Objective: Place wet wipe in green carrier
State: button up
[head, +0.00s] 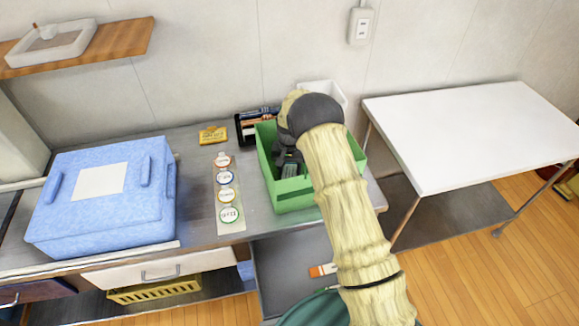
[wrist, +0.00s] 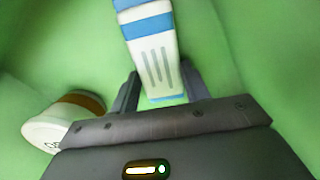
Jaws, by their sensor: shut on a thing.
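The green carrier (head: 293,204) stands on the grey counter, and its green inside fills the wrist view (wrist: 60,50). My gripper (head: 288,165) reaches down inside the carrier. In the wrist view my gripper (wrist: 162,90) is shut on the wet wipe (wrist: 150,50), a narrow white packet with blue bands and grey stripes. The packet extends away from the fingers against the green. I cannot tell whether it touches the carrier floor. In the head view my arm hides part of the carrier, and the packet cannot be made out clearly.
A white-and-brown round item (wrist: 60,120) lies in the carrier at left. Left of the carrier are a strip of round labelled lids (head: 227,193) and a yellow packet (head: 213,135). A black holder (head: 246,128) stands behind. A blue box (head: 105,215) and white table (head: 470,130) flank the area.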

aim_at(289, 171)
jog(key=shift+f, duration=0.15)
jog(key=o, duration=0.9)
jog(key=shift+o, duration=0.2)
notch_tip(289, 171, up, 12)
jog(key=b, duration=0.3)
jog(key=shift+r, duration=0.2)
